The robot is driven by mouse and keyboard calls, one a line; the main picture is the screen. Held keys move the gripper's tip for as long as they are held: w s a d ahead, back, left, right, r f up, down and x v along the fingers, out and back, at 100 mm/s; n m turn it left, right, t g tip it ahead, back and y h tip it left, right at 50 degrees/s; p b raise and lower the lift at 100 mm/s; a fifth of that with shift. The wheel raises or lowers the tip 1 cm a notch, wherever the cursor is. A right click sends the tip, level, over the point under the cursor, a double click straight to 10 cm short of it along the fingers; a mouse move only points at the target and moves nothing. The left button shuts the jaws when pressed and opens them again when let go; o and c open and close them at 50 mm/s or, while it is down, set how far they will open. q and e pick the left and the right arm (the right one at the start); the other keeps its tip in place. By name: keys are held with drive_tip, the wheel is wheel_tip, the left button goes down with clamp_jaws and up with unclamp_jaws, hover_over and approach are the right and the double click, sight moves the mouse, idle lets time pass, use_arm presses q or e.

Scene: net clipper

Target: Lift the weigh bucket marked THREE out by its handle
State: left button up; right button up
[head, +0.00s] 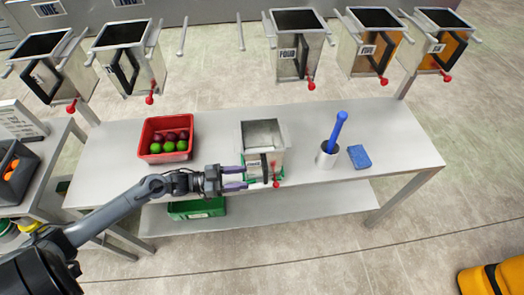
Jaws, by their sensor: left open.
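A grey metal weigh bucket (264,137) stands upright on the table, open at the top. A dark handle and a small pale label show on its front, and a red knob hangs at its lower front. The label is too small to read. The rack above has a gap with bare pegs between the second hanging bucket and the one marked FOUR (290,50). My left gripper (244,178) is open at the lower left front of the table bucket, fingers pointing right, close to the handle. I cannot tell whether they touch. My right gripper is not in view.
A red crate (146,153) of red and green fruit stands left on the table (340,195). Several buckets hang above the back edge. A green crate (197,209) is on the lower shelf.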

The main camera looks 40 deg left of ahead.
sight(262, 157)
use_arm(q)
drive_tip(key=x, duration=0.6)
drive_tip(key=shift+d+f+b, duration=0.25)
drive_tip(key=shift+d+b, duration=0.05)
drive_tip(key=shift+b, duration=0.05)
clamp_jaws()
